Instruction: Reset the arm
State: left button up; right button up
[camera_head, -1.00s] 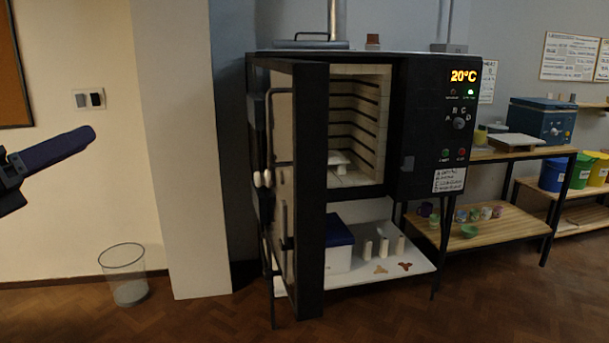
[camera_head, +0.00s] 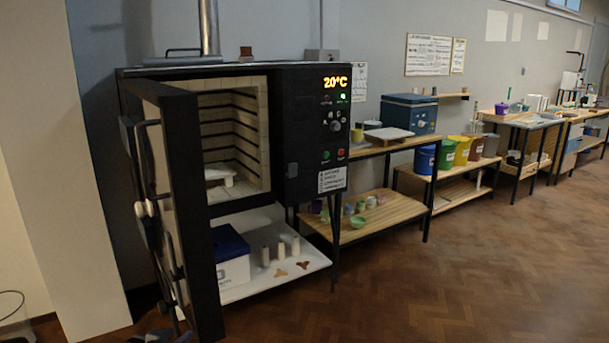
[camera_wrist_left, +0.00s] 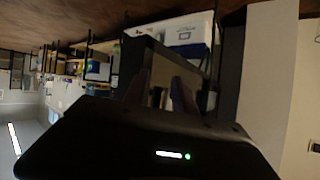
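My left gripper (camera_wrist_left: 160,94) shows in the left wrist view with its two dark fingers apart and nothing seen between them. In the head view only a small dark part of it (camera_head: 162,337) shows at the bottom edge, low in front of the open kiln door. My right gripper is in neither view. The kiln (camera_head: 310,150) stands at the left with its door (camera_head: 190,210) swung open and its display reading 20°C. A small white piece (camera_head: 218,174) is inside the chamber.
A white shelf (camera_head: 262,286) under the kiln bears a blue-lidded box (camera_head: 232,262) and several small pieces. Wooden benches with small cups and coloured buckets (camera_head: 445,152) line the wall to the right. The wooden floor (camera_head: 450,280) at the front right is clear.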

pick_arm(q)
jog(key=s+d+f+n+g+h+p, duration=0.15)
jog(key=s+d+f+g, duration=0.35)
jog(key=d+f, duration=0.5)
jog(key=s+d+f+g+h+p, duration=0.1)
jog(key=s+d+f+g, duration=0.1)
jog(key=s+d+f, duration=0.2)
jog(key=s+d+f+g+h+p, duration=0.1)
jog(key=s+d+f, duration=0.4)
jog(key=s, duration=0.8)
jog(key=s+d+f+n+g+h+p, duration=0.1)
jog(key=s+d+f+g, duration=0.3)
jog(key=s+d, duration=0.4)
jog(key=shift+s+d+f+p, duration=0.4)
jog(key=shift+d+p, duration=0.1)
jog(key=shift+p, duration=0.2)
jog(key=shift+w, duration=0.1)
